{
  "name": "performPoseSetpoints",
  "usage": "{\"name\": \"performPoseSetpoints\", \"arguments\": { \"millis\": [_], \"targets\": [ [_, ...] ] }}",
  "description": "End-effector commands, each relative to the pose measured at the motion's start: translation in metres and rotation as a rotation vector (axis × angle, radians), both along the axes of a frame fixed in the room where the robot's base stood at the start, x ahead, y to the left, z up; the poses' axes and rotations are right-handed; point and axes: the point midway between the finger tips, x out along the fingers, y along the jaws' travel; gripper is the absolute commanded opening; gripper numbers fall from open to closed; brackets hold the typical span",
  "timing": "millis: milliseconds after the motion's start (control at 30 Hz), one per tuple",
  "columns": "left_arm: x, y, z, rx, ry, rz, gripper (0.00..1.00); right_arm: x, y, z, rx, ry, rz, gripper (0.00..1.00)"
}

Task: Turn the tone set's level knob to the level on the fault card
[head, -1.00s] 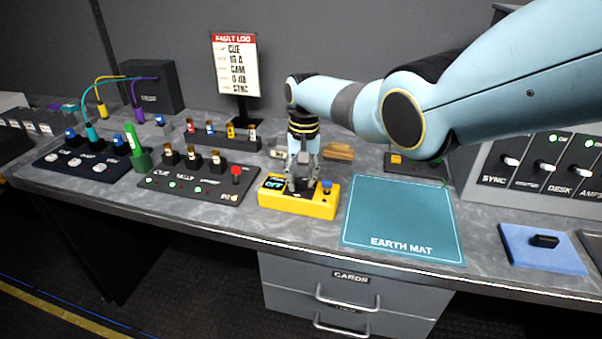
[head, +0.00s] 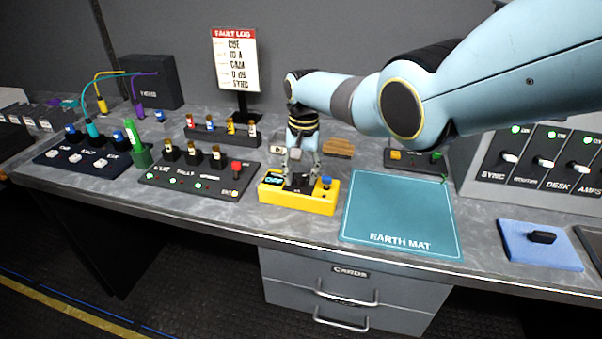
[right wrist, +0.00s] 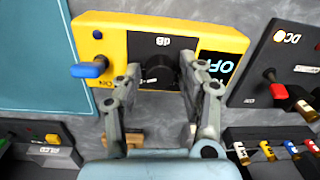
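The yellow tone set (head: 320,205) sits near the bench's front edge, left of the earth mat. Its display (right wrist: 215,68) reads OFF. Its black level knob (right wrist: 160,73), under the "dB" mark, shows in the right wrist view. My right gripper (head: 299,182) points down over the set. In the right wrist view its fingers (right wrist: 159,70) stand on either side of the knob, with a visible gap, so it looks open. In the head view the fingers hide much of the knob. The fault card (head: 236,62) stands behind; its fourth line seems to read "0 dB". My left gripper is not visible.
A blue switch (head: 326,182) stands on the tone set's right end. A dark panel with a red switch (head: 236,168) sits close on its left. The earth mat (head: 402,212) is flat and clear. A blue cloth (head: 540,258) with a black item lies further right.

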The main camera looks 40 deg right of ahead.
Motion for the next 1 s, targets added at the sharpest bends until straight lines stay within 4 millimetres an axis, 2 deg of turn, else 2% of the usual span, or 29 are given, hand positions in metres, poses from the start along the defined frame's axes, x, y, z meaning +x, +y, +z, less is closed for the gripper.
{"name": "performPoseSetpoints", "arguments": {
  "millis": [67,333,467,633,800,1000],
  "targets": [
    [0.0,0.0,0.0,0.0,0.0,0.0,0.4,0.0,0.0,0.0,0.0,0.0,0.0,0.52],
    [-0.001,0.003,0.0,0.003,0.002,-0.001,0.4,0.0,0.0,0.0,0.0,0.0,0.0,0.52],
    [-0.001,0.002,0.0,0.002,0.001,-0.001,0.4,0.0,-0.001,0.007,-0.001,-0.001,0.001,0.52],
    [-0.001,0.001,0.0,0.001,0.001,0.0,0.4,-0.001,-0.001,0.03,-0.002,-0.002,0.001,0.52],
    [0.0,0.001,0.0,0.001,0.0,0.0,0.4,-0.001,-0.003,0.071,-0.002,-0.005,0.001,0.52],
    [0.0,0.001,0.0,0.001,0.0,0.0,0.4,-0.002,-0.004,0.106,-0.001,-0.001,0.0,0.52]
  ]
}}
